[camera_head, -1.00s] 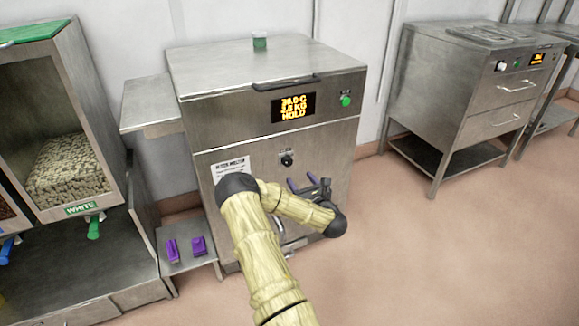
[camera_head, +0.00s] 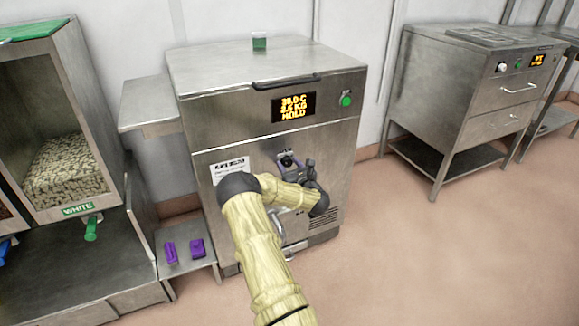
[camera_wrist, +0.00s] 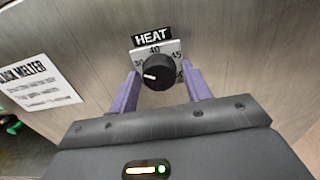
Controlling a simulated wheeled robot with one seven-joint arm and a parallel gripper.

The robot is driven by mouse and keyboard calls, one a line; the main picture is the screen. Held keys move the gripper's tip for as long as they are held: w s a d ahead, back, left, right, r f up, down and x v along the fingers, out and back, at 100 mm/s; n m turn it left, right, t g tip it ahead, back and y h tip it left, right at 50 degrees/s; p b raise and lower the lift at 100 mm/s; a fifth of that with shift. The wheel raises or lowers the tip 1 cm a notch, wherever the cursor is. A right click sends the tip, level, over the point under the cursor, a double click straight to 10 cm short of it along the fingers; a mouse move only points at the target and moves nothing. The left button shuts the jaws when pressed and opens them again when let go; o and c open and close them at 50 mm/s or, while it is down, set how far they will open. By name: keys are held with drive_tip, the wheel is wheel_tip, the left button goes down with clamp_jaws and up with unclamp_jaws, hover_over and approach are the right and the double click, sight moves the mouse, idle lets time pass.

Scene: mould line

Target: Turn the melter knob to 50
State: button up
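The melter (camera_head: 330,140) is a steel cabinet with an amber display (camera_head: 293,107) that appears to read 30.0 C and HOLD. In the wrist view its round black knob (camera_wrist: 159,72) sits on a white scale plate under a HEAT label (camera_wrist: 152,37). The 40 is at the top of the scale and 45 at upper right; other numbers are partly hidden. The knob's white mark points left and slightly down. My gripper (camera_wrist: 160,80) is open, its purple fingers on either side of the knob's lower part. I cannot tell whether they touch it.
A green button (camera_head: 346,101) is right of the display, and a handle (camera_head: 286,82) runs along the lid's front edge. A low shelf (camera_head: 183,268) at left holds two purple pieces. Open floor lies to the right.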

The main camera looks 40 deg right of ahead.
drive_tip(key=c, duration=0.7)
